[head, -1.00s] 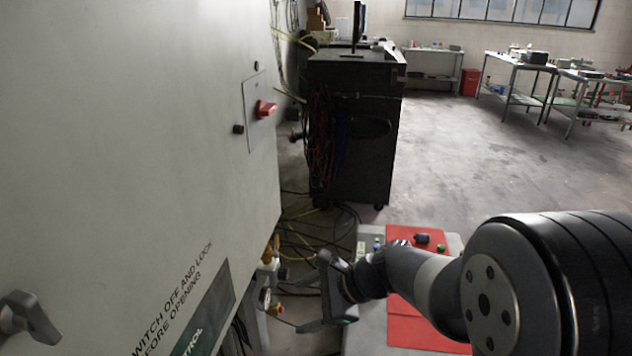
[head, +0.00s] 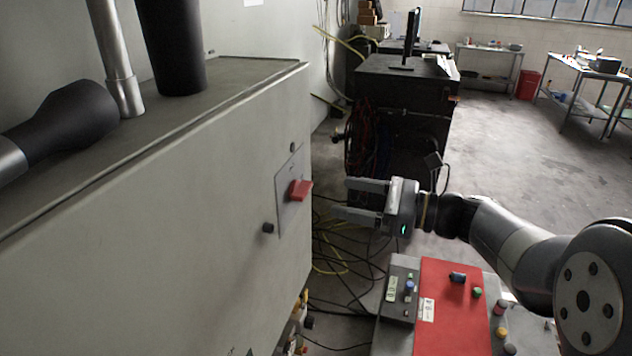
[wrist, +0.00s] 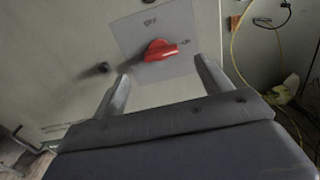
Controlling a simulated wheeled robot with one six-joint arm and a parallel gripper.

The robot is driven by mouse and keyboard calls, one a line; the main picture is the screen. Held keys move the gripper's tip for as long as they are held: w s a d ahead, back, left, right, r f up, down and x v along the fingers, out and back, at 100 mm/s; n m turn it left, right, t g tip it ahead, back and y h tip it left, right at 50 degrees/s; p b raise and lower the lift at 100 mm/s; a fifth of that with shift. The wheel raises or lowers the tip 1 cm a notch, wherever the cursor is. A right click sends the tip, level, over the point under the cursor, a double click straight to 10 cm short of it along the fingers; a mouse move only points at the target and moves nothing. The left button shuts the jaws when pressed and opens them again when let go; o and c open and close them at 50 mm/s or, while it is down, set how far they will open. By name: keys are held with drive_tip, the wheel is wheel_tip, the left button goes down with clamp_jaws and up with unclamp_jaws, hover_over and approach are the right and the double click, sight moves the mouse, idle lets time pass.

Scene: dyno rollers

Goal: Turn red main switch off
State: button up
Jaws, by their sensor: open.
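The red main switch (head: 300,189) is a rotary knob on a pale plate (head: 289,208) on the grey cabinet's side. In the wrist view the red switch (wrist: 160,50) shows ahead of and between the fingers, its handle pointing right toward a small mark. My gripper (head: 348,200) is open and empty, with its fingers pointing left at the switch. In the head view a gap shows between the fingertips and the knob. In the wrist view the open gripper (wrist: 160,82) lies just below the switch in the picture, apart from it.
The grey cabinet (head: 180,240) fills the left side; a black knob (head: 268,228) sits beside the plate. A dark cabinet (head: 405,110) with hanging cables stands behind my gripper. A red-topped control panel (head: 450,310) lies below my arm. Open floor extends at the right.

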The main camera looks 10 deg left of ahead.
sight(308, 189)
drive_tip(key=a, duration=0.2)
drive_tip(key=a+p, duration=0.1)
drive_tip(key=a, duration=0.4)
drive_tip(key=shift+w+a+p, duration=0.3)
drive_tip(key=shift+a+p, duration=0.05)
drive_tip(key=shift+a, duration=0.05)
drive_tip(key=c, duration=1)
